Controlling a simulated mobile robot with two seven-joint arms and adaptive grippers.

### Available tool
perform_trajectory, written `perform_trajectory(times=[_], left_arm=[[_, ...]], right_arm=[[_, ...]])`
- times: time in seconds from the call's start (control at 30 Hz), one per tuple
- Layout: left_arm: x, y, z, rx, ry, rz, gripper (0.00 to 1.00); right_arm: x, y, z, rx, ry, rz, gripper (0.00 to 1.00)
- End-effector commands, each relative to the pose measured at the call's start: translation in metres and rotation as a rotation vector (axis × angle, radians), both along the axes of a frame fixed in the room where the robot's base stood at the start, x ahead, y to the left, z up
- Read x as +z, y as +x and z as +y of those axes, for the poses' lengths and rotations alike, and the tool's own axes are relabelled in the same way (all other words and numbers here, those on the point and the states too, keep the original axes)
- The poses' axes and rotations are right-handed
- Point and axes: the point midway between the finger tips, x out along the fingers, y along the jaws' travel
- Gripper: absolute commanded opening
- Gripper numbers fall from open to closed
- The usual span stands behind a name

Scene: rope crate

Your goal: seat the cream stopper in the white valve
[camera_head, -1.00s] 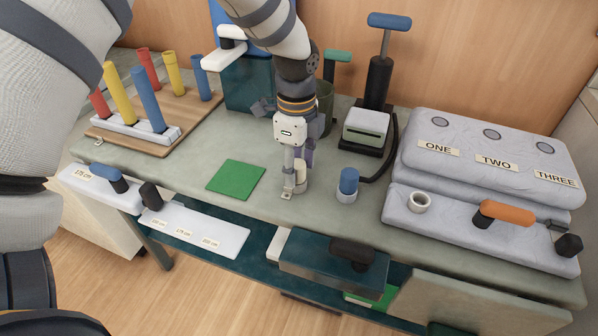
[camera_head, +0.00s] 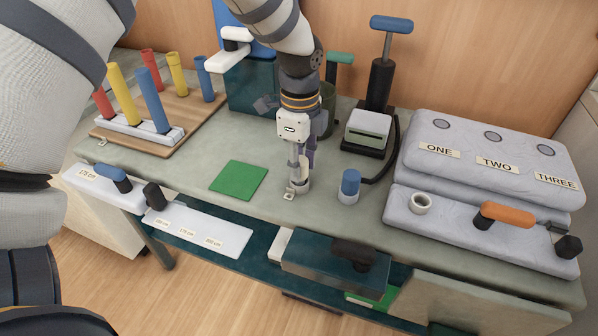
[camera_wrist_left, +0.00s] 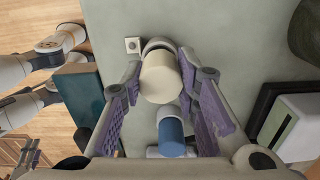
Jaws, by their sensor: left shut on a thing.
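My left gripper (camera_head: 302,172) points down over the middle of the table. In the left wrist view its purple-padded fingers (camera_wrist_left: 160,80) are shut on the cream stopper (camera_wrist_left: 160,78). The white valve (camera_wrist_left: 157,44) shows just beyond the stopper, partly covered by it. In the head view the white valve (camera_head: 303,187) is at the fingertips, and the fingers hide the stopper. I cannot tell how deep the stopper is in the valve. What looks like my right gripper (camera_wrist_left: 30,152) is small at the lower left of the wrist view; its opening is unclear.
A blue-topped white piece (camera_head: 348,187) stands close to the right of my gripper. A green mat (camera_head: 239,178) lies to the left. A black pump (camera_head: 379,80) stands behind, and a grey labelled block (camera_head: 420,125) is at right. The table front between mat and gripper is clear.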

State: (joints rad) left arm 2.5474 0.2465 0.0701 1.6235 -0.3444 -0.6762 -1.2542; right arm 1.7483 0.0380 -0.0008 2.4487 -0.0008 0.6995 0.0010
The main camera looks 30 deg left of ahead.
Motion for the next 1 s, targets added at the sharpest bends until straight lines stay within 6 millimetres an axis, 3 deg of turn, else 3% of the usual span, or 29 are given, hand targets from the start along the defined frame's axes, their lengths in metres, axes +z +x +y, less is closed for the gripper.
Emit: perform_trajectory(times=[0.27, 0.8, 1.0], left_arm=[[0.010, 0.000, 0.000, 0.000, 0.000, -0.002, 0.00], [0.053, 0.000, 0.000, 0.000, -0.001, -0.005, 0.00], [0.059, 0.000, 0.000, 0.000, -0.001, -0.002, 0.00]], right_arm=[[0.005, 0.005, 0.000, 0.000, 0.000, -0.017, 0.52], [0.021, 0.021, 0.000, -0.001, 0.000, -0.076, 0.52], [0.023, 0.023, 0.000, 0.000, 0.000, -0.083, 0.52]])
